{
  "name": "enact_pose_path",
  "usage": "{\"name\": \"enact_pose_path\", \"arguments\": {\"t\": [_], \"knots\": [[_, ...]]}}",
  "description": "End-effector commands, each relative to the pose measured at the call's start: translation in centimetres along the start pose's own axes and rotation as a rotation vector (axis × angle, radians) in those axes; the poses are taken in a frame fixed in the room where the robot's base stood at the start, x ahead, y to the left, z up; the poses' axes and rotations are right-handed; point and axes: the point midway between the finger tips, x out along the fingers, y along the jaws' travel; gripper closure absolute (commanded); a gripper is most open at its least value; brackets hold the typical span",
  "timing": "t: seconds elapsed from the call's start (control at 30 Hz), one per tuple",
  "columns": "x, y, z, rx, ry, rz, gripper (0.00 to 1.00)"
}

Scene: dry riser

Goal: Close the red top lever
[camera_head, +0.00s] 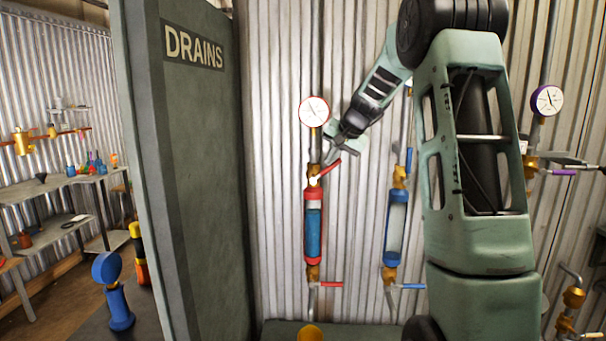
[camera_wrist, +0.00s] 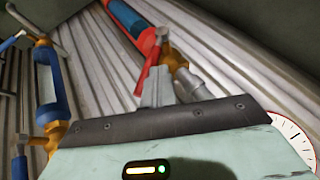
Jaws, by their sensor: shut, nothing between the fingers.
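The red top lever (camera_head: 328,168) is on the brass upper valve (camera_head: 313,178) of the red-framed riser. It slants up to the right from the valve, across the pipe line. My gripper (camera_head: 328,158) reaches down from the upper right, its shut, empty fingertips close to the lever. In the wrist view, the red lever (camera_wrist: 150,68) is beside my grey fingertips (camera_wrist: 163,75), just left of them; I cannot tell whether they touch. The red-framed sight tube (camera_head: 314,228) with blue content hangs below the valve.
A white gauge (camera_head: 314,111) tops the red riser. A lower red lever (camera_head: 331,284) points right. A blue riser (camera_head: 395,228) with blue levers stands to the right. A grey DRAINS partition (camera_head: 195,170) stands on the left. A purple-rimmed gauge (camera_head: 547,100) is far right.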

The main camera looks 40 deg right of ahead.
Motion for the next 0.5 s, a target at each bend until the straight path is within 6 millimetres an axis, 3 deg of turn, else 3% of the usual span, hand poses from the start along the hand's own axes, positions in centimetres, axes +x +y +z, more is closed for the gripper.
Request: {"name": "enact_pose_path", "arguments": {"t": [0.03,0.5], "knots": [[1.0,1.2,0.3,0.021,0.004,-0.032,1.00],[1.8,4.2,0.8,0.181,-0.008,-0.345,1.00]]}}
